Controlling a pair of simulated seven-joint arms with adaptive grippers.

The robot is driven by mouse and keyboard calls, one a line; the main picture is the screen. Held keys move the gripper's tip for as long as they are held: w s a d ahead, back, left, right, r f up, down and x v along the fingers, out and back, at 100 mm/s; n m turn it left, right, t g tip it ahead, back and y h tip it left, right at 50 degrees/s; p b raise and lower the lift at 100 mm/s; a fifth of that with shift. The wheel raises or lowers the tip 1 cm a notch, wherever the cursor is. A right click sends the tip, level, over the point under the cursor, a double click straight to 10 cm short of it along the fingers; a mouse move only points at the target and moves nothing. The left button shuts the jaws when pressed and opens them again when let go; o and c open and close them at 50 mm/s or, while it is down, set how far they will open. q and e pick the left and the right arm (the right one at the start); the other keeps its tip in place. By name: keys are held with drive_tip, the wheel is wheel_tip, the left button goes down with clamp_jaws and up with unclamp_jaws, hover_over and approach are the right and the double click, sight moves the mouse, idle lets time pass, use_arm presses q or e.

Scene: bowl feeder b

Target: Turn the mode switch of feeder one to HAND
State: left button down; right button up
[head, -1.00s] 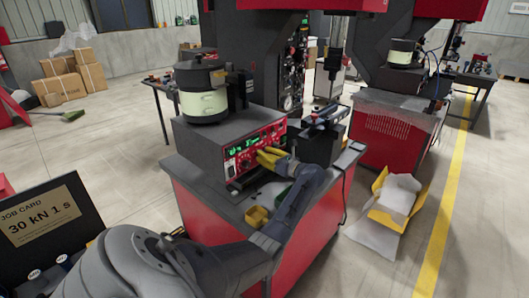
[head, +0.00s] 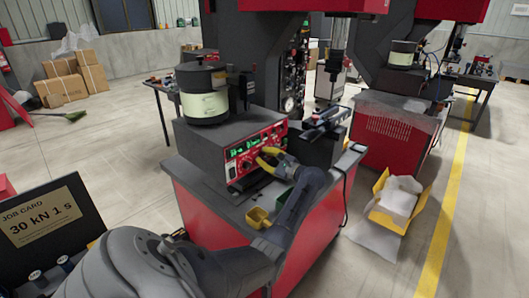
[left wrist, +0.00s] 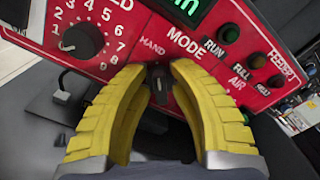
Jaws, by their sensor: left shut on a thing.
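The red control panel (head: 232,168) is on the front of the grey feeder box (head: 205,135), under a bowl with a pale green band (head: 205,104). In the left wrist view the black mode switch (left wrist: 158,83) sits beneath the words MODE and HAND on the panel (left wrist: 125,52). My left gripper's yellow fingers (left wrist: 159,78) are shut on this switch, one on each side. The switch's lower part shows between them; its exact pointing direction is hard to tell. In the head view my left gripper (head: 263,155) is at the panel's right part. My right gripper is not in view.
A large dial (left wrist: 82,41) is left of the switch, and RUN, FULL and AIR lamps are to its right. A small yellow bin (head: 257,217) stands on the bench below the arm. A dark linear unit (head: 322,135) stands right of the feeder box.

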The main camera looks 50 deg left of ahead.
use_arm(q)
drive_tip(key=shift+s+a+r+n, duration=0.1)
drive_tip(key=shift+n, duration=0.5)
drive_tip(key=c, duration=1.5)
unclamp_jaws()
drive_tip(key=shift+o, duration=0.2)
drive_tip(key=shift+d, duration=0.6)
drive_tip(key=w+d, duration=0.1)
drive_tip(key=d, duration=0.9)
drive_tip(key=shift+w+d, duration=0.35)
